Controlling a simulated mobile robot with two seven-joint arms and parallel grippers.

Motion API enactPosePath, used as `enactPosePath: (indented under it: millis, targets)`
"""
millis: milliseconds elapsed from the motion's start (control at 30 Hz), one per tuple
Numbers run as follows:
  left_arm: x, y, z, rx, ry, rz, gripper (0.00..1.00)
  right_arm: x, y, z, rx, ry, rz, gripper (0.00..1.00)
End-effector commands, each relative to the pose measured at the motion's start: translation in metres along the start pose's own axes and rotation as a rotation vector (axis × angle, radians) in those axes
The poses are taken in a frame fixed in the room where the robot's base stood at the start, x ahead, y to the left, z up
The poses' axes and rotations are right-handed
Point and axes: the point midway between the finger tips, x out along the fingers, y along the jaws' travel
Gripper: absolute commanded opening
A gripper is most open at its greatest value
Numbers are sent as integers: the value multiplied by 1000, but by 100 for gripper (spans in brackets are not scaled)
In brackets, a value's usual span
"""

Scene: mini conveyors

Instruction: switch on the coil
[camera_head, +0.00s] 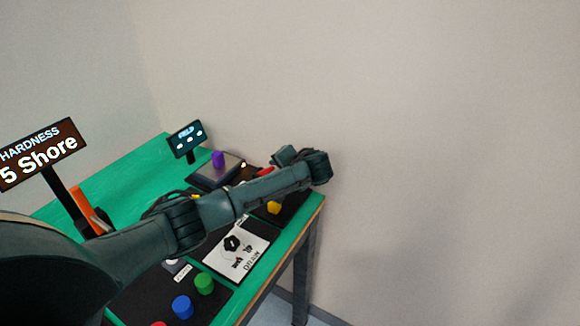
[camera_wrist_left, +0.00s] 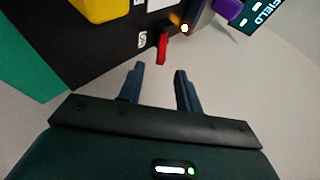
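A small red switch lever (camera_wrist_left: 162,48) stands out from a black panel in the left wrist view. My left gripper (camera_wrist_left: 160,76) is open, with its two fingertips apart and the lever a little beyond the gap between them. The fingers do not touch it as far as I can see. A small orange-white light (camera_wrist_left: 184,28) glows beside the lever. In the head view my left arm reaches across the table, and its gripper (camera_head: 279,158) is near the far right edge, partly hidden by the wrist. My right gripper is not in view. The coil cannot be clearly made out.
A FIELD display (camera_head: 187,138) and purple knob (camera_head: 218,158) stand at the back of the green table. A yellow piece (camera_head: 274,208), white card (camera_head: 237,250), green knob (camera_head: 204,284) and blue knob (camera_head: 182,306) are nearer. A hardness sign (camera_head: 40,155) stands left.

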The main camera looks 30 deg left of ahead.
Motion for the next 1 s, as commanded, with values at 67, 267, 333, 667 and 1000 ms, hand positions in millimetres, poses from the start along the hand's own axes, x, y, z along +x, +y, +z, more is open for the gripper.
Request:
enactPosePath:
  millis: [67,267,333,667,1000]
  targets:
    - [-18,1,0,-1,4,2,35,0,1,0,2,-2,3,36]
    - [-54,1,0,-1,2,1,35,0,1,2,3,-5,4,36]
    - [-61,1,0,-1,2,1,35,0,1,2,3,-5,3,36]
    - [-70,0,1,0,-1,0,35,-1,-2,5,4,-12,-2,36]
    - [-70,0,0,0,0,0,35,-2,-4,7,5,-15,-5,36]
